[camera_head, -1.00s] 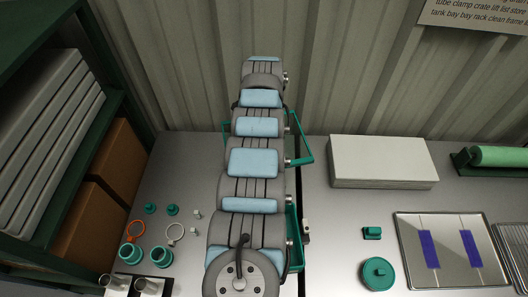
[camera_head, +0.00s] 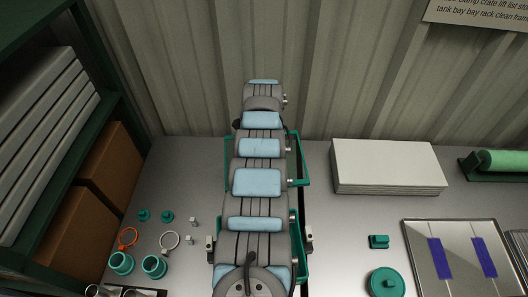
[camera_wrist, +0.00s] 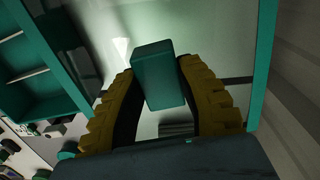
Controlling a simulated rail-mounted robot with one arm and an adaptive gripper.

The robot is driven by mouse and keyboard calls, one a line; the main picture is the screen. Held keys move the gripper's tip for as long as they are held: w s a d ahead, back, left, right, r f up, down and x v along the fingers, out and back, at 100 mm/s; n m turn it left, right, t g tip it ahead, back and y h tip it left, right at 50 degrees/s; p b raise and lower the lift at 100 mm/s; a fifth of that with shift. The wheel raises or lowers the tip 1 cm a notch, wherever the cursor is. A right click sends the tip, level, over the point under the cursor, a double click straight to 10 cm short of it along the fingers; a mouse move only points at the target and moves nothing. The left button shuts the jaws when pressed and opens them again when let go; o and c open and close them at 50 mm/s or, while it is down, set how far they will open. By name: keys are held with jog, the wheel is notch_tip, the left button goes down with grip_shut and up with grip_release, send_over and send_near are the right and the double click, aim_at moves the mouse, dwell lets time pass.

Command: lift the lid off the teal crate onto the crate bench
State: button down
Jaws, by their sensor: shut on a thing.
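In the wrist view, the yellow-padded fingers of my gripper (camera_wrist: 166,105) are closed on the upright teal handle block (camera_wrist: 158,72) of the lid. The lid (camera_wrist: 264,60) shows as a pale, glossy panel with a teal rim. The teal crate (camera_wrist: 42,95), open with inner dividers, lies at the left of the wrist view, beside the lid. In the head view, my arm covers the gripper and most of both. The lid's teal rim (camera_head: 301,160) shows behind the arm, and part of the crate (camera_head: 298,262) shows nearer. The lid's height above the bench is unclear.
The grey metal bench (camera_head: 345,225) carries a white stack (camera_head: 388,165) right of the lid. Small teal fittings (camera_head: 154,267) and rings stand at the left. A round teal cap (camera_head: 385,283) and a tray (camera_head: 455,262) lie at the right. A corrugated wall closes the back.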

jog(key=shift+f+b, duration=6.25)
jog(key=shift+f, duration=0.65)
jog(key=shift+f+b, duration=0.3)
jog(key=shift+b, duration=0.2)
jog(key=shift+c, duration=1.2)
grip_release()
jog(key=shift+r, duration=0.1)
notch_tip(320, 180, up, 8)
jog(key=p, duration=0.7)
jog(key=shift+w+p, duration=0.15)
jog(key=shift+p, duration=0.15)
